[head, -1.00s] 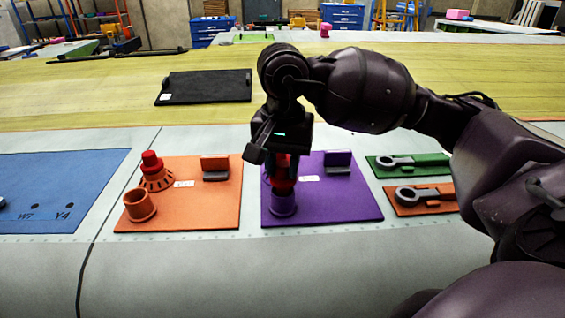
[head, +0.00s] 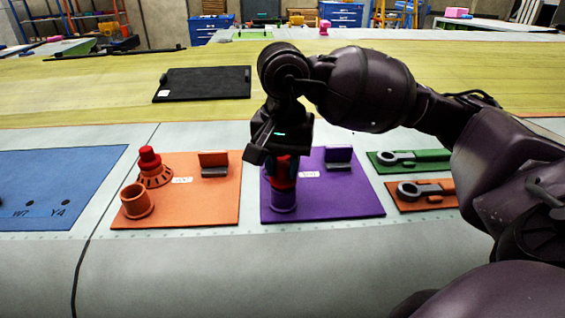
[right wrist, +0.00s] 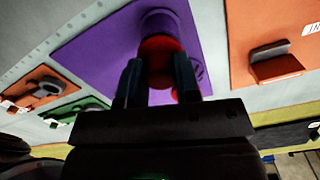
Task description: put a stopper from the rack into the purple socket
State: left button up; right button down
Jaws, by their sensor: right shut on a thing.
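My right gripper (head: 282,172) points down over the purple board (head: 345,200) and is shut on a red stopper (head: 284,184). The stopper stands upright at the mouth of the purple socket (head: 284,203), in line with it. In the right wrist view the stopper (right wrist: 157,47) sits between my fingers (right wrist: 158,78) and meets the socket (right wrist: 160,20); how deep it sits I cannot tell. Another small red part (right wrist: 175,95) shows beyond the fingers. The purple rack is mostly hidden behind my gripper. My left gripper is not in view.
Left of it, an orange board (head: 215,210) carries an empty orange socket (head: 137,202) and an orange rack (head: 154,177) with a red stopper (head: 149,157). Green (head: 430,158) and orange (head: 440,188) tool boards lie right.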

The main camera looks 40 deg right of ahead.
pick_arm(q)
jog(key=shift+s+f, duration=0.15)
pick_arm(e)
jog(key=shift+f, duration=0.1)
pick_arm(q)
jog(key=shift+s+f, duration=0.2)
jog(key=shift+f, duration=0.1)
pick_arm(e)
jog(key=shift+f, duration=0.2)
pick_arm(q)
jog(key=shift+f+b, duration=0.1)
jog(key=shift+b, duration=0.2)
pick_arm(e)
jog(key=c, duration=0.8)
grip_release()
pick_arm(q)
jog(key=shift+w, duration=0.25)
pick_arm(e)
jog(key=shift+o, duration=0.2)
